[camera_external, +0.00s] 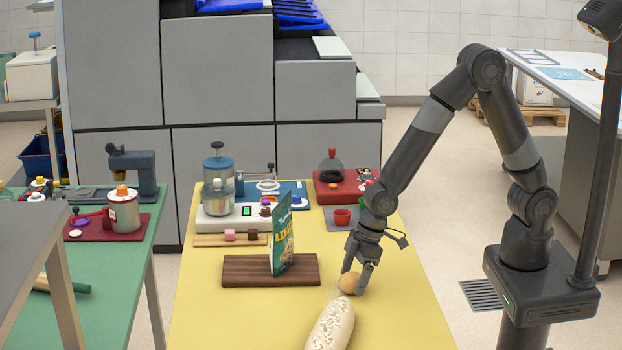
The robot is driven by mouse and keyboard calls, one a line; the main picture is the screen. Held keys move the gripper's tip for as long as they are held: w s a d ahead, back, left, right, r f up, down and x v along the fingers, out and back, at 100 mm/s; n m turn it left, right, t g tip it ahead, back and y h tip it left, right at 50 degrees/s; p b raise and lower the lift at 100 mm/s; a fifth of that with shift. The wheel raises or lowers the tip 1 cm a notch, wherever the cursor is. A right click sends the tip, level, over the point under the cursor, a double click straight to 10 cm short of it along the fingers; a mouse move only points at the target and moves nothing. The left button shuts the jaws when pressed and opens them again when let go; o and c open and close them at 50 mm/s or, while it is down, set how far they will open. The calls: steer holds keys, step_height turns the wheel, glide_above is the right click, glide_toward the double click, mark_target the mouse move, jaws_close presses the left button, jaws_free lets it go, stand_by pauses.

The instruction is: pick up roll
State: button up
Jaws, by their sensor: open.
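A small round tan roll (349,283) lies on the yellow table (225,325), right of the middle. My gripper (356,274) points down over the roll, with its fingers around or beside it. The jaws are open. The fingers hide part of the roll, and I cannot tell whether they touch it.
A long pale loaf (331,325) lies just in front of the roll. A green packet (281,235) stands upright on a brown wooden board (240,271) to the left. Small appliances and a red cup (342,217) stand at the back. The table's front left is clear.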

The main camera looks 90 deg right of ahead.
steer(key=shift+c, duration=0.6)
steer(key=c, duration=1)
steer(key=shift+o, duration=0.2)
steer(key=shift+r, duration=0.1)
